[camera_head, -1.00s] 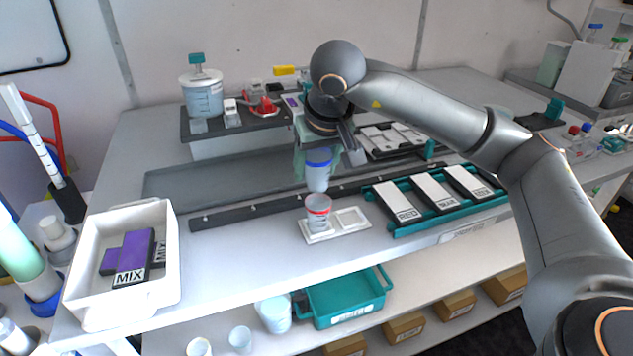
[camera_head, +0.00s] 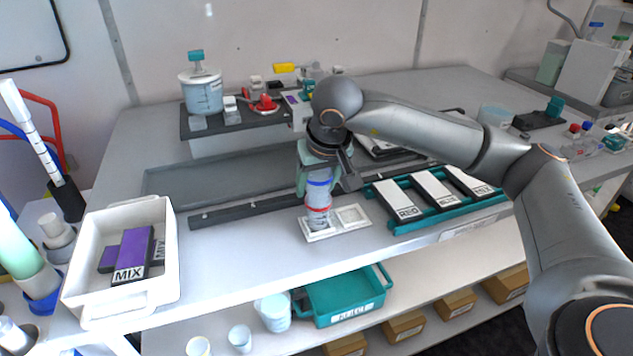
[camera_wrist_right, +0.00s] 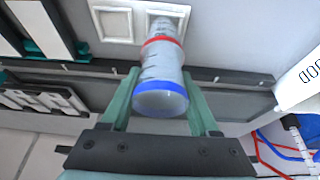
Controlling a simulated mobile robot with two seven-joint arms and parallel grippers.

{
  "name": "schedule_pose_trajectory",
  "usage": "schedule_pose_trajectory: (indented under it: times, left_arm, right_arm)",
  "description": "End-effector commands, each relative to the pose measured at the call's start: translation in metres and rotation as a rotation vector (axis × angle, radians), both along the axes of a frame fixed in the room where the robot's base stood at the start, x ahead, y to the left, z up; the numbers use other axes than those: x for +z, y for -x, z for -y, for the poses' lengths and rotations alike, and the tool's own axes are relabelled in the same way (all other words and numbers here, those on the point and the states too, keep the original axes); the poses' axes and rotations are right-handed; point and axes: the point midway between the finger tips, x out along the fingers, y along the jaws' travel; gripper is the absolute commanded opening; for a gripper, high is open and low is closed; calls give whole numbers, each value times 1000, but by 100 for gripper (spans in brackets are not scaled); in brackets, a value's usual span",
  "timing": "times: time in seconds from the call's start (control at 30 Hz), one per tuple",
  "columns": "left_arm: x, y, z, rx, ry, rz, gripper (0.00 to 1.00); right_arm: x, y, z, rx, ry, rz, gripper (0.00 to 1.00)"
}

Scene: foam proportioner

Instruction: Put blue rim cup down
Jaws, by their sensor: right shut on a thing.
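The blue rim cup (camera_head: 319,193) is upright in my right gripper (camera_head: 318,178), which is shut on it. It is directly over the red rim cup (camera_head: 318,219), with its lower end at or inside the red rim; how deep it sits, or whether the two touch, I cannot tell. The red rim cup stands in the left square of the white two-square holder (camera_head: 352,216); the right square is empty. In the right wrist view the blue rim cup (camera_wrist_right: 160,92) is between the green fingers, with the red rim cup (camera_wrist_right: 165,27) beyond it. My left gripper is not in view.
A teal rack (camera_head: 408,226) with labelled white blocks stands right of the holder. A dark rail (camera_head: 245,212) runs behind it. A white bin (camera_head: 75,290) with purple MIX blocks is at the left. The bench between bin and holder is clear.

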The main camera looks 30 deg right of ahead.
Motion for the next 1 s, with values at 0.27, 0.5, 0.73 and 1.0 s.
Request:
schedule_pose_trajectory:
  times: [0.27,0.5,0.73,1.0]
  left_arm:
    - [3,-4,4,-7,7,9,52]
    - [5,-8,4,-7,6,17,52]
    - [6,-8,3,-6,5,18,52]
    - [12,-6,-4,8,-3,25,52]
  right_arm:
    - [-3,0,0,0,-1,0,70]
    - [-3,0,0,0,-1,0,91]
    - [-1,0,0,0,-1,0,91]
    - [33,7,-3,2,-2,7,91]
